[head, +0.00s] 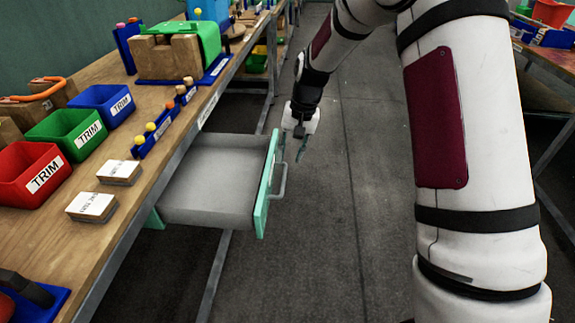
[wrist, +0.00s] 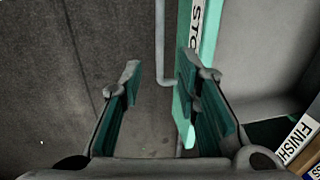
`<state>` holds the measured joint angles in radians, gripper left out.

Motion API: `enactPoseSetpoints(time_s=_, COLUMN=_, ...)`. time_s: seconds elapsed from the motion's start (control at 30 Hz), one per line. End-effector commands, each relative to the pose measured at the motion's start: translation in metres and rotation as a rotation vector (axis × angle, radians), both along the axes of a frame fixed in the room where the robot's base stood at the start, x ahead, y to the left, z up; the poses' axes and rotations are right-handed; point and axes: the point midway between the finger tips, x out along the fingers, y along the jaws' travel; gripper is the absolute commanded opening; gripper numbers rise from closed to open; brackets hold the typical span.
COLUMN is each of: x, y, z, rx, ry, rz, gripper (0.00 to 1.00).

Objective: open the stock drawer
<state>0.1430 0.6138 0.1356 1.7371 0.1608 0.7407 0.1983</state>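The stock drawer (head: 215,190) is pulled well out from under the left bench, and its grey inside looks empty. Its green front (head: 264,190) faces the aisle and carries a grey bar handle (head: 281,180). My gripper (head: 303,149) is in the aisle near the far end of the handle. In the wrist view my gripper (wrist: 160,88) is open, with its two fingers apart. There the handle (wrist: 160,45) shows in the gap between them, and the green front (wrist: 207,45), with a label partly reading "STO", is beside the right finger. I cannot tell whether a finger touches the handle.
The bench top (head: 75,235) holds red (head: 32,172), green (head: 68,133) and blue (head: 104,103) TRIM bins and two labelled stacks near its edge. The grey aisle floor (head: 345,230) is clear. Another bench (head: 545,55) stands at the right.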

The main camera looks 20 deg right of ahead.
Motion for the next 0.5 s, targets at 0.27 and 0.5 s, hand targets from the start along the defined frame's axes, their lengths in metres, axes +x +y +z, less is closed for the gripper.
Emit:
enactPoseSetpoints(time_s=0.27, x=-0.003, y=-0.008, z=0.039, rx=0.000, ry=-0.001, rz=-0.001, gripper=0.30)
enactPoseSetpoints(time_s=0.5, x=-0.003, y=-0.009, z=0.046, rx=0.000, ry=0.000, rz=-0.001, gripper=0.30)
